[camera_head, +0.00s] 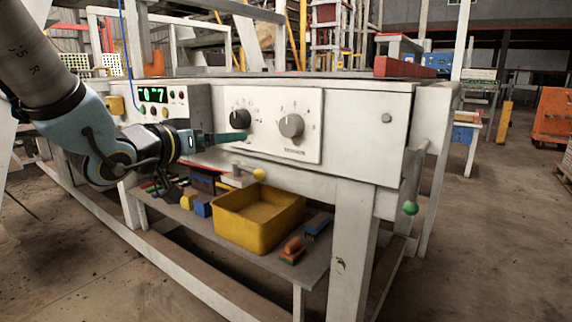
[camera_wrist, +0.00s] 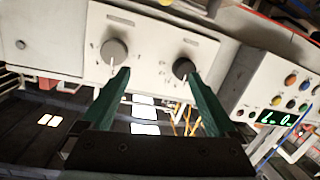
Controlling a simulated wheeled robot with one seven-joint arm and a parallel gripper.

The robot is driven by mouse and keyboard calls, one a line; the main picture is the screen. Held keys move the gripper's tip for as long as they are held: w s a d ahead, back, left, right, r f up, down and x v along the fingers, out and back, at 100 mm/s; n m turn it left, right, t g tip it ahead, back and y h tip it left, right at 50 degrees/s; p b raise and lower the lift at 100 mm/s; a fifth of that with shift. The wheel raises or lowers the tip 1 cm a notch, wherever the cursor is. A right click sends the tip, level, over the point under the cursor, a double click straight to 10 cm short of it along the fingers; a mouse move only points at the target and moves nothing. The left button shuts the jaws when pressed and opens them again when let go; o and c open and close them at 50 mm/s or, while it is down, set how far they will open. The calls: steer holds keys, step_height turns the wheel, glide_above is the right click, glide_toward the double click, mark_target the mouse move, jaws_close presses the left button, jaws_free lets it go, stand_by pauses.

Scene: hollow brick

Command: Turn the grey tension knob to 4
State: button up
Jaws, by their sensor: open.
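The grey tension knob (camera_head: 291,125) is on the right of a white panel on the machine's front, with a printed scale around it. The numbers are too small to read surely. In the wrist view, which is turned over, the grey knob (camera_wrist: 115,51) is left of the black knob (camera_wrist: 184,68), and its pale pointer line runs toward the picture's bottom. My gripper (camera_head: 243,137) is in front of the panel, just below the black knob. Its green fingers (camera_wrist: 159,73) are apart with nothing between them. One tip appears near each knob; contact cannot be told.
A control box (camera_head: 158,98) with a green display and buttons is left of the panel. A wooden-handled lever (camera_head: 258,174) sticks out below the panel. A yellow bin (camera_head: 258,218) stands on the lower shelf. Open floor lies to the right.

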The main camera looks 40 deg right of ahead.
mark_target(286, 128)
steer(key=s+d+r+m+g+h+p, duration=0.1)
steer(key=s+d+m+g+h+p, duration=0.1)
steer(key=s+d+p, duration=0.3)
steer(key=shift+r+g+h+p, duration=0.3)
steer(key=shift+g+p, duration=0.4)
steer(key=shift+p, duration=0.5)
steer(key=p, duration=0.3)
steer(key=shift+d+f, duration=0.1)
steer(key=shift+d, duration=0.25)
steer(key=d, duration=0.2)
steer(key=w+d+p, duration=0.1)
steer(key=d, duration=0.5)
steer(key=shift+w+f, duration=0.25)
steer(key=shift+c, duration=0.2)
steer(key=c, duration=1.3)
steer(key=shift+c, duration=0.2)
